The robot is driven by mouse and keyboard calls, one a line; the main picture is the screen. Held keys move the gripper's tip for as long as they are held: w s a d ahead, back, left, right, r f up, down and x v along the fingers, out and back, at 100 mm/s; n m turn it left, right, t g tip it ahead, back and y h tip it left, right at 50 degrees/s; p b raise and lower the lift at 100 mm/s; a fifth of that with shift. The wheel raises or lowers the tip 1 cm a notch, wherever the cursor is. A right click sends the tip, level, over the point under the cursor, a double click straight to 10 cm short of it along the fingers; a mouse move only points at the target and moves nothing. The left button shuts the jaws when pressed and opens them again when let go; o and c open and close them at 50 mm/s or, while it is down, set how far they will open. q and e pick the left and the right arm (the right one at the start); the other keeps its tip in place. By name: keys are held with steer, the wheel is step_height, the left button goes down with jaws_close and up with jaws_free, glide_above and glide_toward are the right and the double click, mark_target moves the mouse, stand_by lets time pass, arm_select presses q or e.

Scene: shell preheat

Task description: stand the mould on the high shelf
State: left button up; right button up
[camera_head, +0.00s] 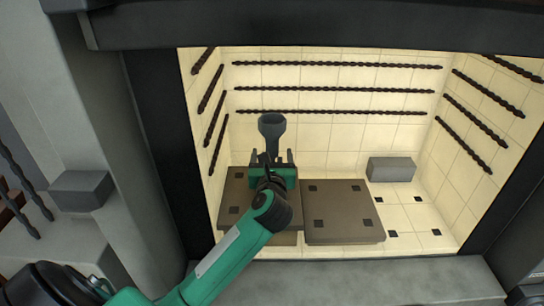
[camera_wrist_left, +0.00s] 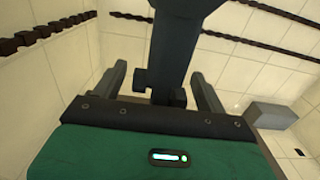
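The mould (camera_head: 271,128), a dark grey piece with a flared cup on a narrow stem, stands upright inside the furnace, above the rear of the left brown shelf plate (camera_head: 234,200). Its lower part and foot are hidden by my left gripper (camera_head: 272,158). In the left wrist view the mould (camera_wrist_left: 182,40) rises between the two fingers of the left gripper (camera_wrist_left: 162,88), with small lumps low on its stem. The fingers are apart, with visible gaps beside the stem. A second brown plate (camera_head: 345,215) lies to the right; I cannot tell for certain which plate is higher. My right gripper is not in view.
A grey block (camera_head: 391,169) sits at the back right of the furnace floor (camera_head: 415,215). Dark heating rods (camera_head: 335,89) line the walls. The dark frame (camera_head: 160,130) bounds the opening, with a grey sill (camera_head: 350,280) in front. The right plate is bare.

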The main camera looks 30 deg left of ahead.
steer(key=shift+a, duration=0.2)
arm_select(q)
steer(key=shift+r, duration=0.15)
steer(key=shift+s+d, duration=0.15)
steer(key=b+v, duration=0.4)
steer(key=v, duration=0.7)
steer(key=shift+s+d, duration=0.2)
steer(key=shift+s, duration=0.05)
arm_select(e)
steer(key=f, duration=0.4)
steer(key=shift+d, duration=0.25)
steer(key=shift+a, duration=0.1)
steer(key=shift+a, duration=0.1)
